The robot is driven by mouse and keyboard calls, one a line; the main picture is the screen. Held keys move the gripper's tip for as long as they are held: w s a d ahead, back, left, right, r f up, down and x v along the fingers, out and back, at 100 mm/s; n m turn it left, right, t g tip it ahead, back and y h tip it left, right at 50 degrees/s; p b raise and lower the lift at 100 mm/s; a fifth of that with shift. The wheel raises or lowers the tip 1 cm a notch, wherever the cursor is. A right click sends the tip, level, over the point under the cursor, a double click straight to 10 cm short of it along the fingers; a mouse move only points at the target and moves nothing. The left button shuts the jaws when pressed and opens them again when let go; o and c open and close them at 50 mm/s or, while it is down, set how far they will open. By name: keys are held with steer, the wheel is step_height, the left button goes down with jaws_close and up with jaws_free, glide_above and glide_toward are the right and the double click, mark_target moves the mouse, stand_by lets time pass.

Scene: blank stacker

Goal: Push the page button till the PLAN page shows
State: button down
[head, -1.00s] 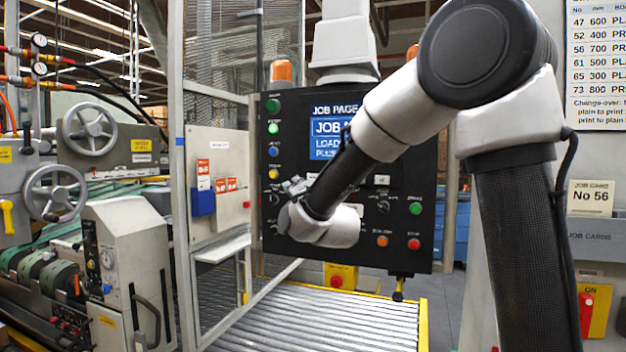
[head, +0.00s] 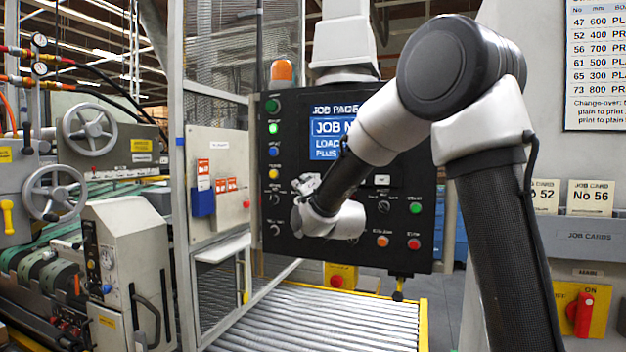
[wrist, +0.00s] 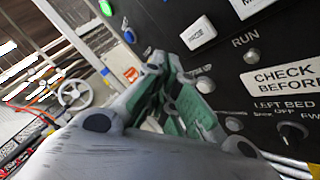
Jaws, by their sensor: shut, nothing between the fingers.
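The black control panel (head: 345,262) has a blue screen (head: 325,138) under the words "JOB PAGE". The screen's visible text starts "JOB N", "LOAD" and "PLUS"; my arm hides its right part. In the wrist view a white rectangular button (wrist: 198,33) stands on the panel, its small lettering hard to read. My gripper (head: 305,184) is in front of the panel's lower left part. In the wrist view my gripper (wrist: 168,68) is shut and empty, its tips below and left of the white button, with no clear contact.
The wrist view shows a RUN lamp (wrist: 252,56), a "CHECK BEFORE" label (wrist: 290,78) and a bed switch (wrist: 292,132) near the gripper. A mesh guard (head: 215,130) stands left of the panel. A roller conveyor (head: 320,315) runs below.

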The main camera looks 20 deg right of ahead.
steer(key=shift+w+d, duration=0.45)
steer(key=shift+w, duration=0.15)
steer(key=shift+w+d, duration=0.4)
steer(key=shift+w, duration=0.2)
stand_by(0.6)
steer(key=shift+w+d, duration=0.25)
steer(key=shift+w, duration=0.05)
steer(key=shift+w+d, duration=0.2)
steer(key=shift+w, duration=0.1)
stand_by(0.7)
steer(key=shift+s, duration=0.1)
steer(key=shift+s+a, duration=0.45)
steer(key=shift+s, duration=0.1)
steer(key=shift+s+a, duration=0.75)
steer(key=shift+s, duration=0.25)
steer(key=shift+s+a, duration=0.7)
steer(key=shift+s, duration=0.3)
stand_by(1.8)
